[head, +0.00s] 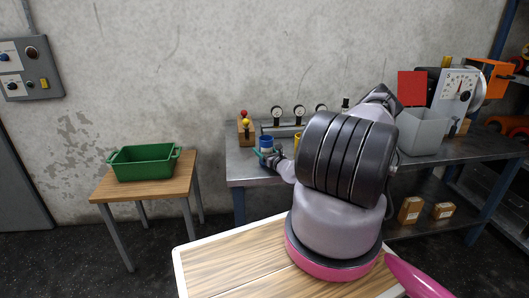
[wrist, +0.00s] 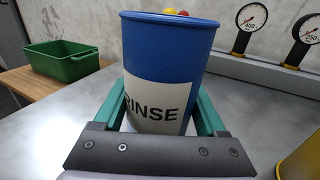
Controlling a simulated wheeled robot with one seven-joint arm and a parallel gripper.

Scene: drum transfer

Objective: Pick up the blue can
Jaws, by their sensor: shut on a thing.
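The blue can (wrist: 165,55) has a white label with dark letters reading "RINSE", its first letter partly hidden by a finger. It stands upright between the green fingers of my gripper (wrist: 165,115), which is shut on it. In the head view the blue can (head: 266,142) is small, at the left end of the grey metal bench, with my gripper (head: 268,155) at it. Whether the can's base touches the bench is hidden.
A green bin (head: 144,163) stands on a small wooden table (head: 112,188) to the left. Gauges (wrist: 250,17) stand behind the can. A yellow object (wrist: 302,158) is close at right in the wrist view. A grey bin (head: 422,132) sits farther right on the bench (head: 240,167).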

